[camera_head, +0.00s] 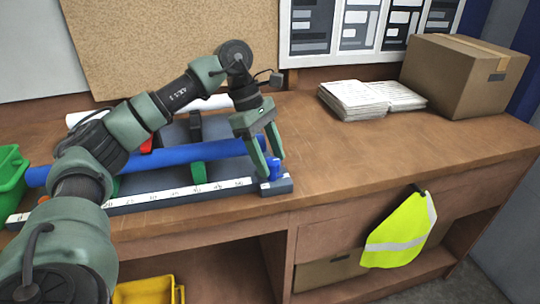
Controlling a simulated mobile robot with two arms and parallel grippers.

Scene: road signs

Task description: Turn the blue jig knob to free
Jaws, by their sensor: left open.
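The blue jig knob (274,169) is a small blue piece at the right end of the jig (160,196), which has a white scale along its front edge. My left gripper (271,171) points down at the knob, with its green fingers open. One finger is beside the knob on the left and partly in front of it. I cannot tell whether the fingers touch it. A blue tube (206,151) lies along the jig behind the scale. My right gripper does not show.
A cardboard box (455,82) and a stack of papers (360,98) stand at the back right. A green bin (10,178) is at the left edge. A yellow vest (398,235) hangs at the bench front.

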